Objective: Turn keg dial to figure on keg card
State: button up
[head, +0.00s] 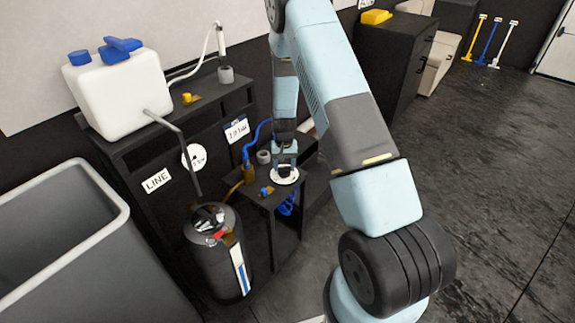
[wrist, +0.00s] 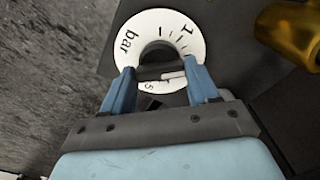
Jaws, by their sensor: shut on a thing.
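The keg dial is a white round plate (wrist: 190,45) with "bar", a "1" and tick marks, around a dark knob (wrist: 157,56). In the head view the dial (head: 285,179) lies on a small dark stand. My gripper (wrist: 158,76) has its blue fingers on either side of the knob and is shut on it. A short white mark shows on the knob near the right finger. The gripper hides the near part of the dial. In the head view my gripper (head: 284,163) points down at the dial. A white card (head: 237,130) on the dark cabinet seems to read "2.0 bar", but is small.
A dark keg (head: 214,257) stands left of the small stand (head: 263,200). A brass fitting (wrist: 290,30) sits close right of the dial. A blue hose (head: 248,150) rises behind. A grey bin (head: 60,230) and white tank (head: 118,92) are at left. Open floor lies right.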

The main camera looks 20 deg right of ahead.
aim_at(284, 167)
jog(key=shift+w, duration=0.15)
dwell(0.3)
jog(key=o, duration=1.1)
jog(key=shift+c, duration=0.2)
notch_tip(284, 167, up, 14)
jog(key=shift+f, duration=0.15)
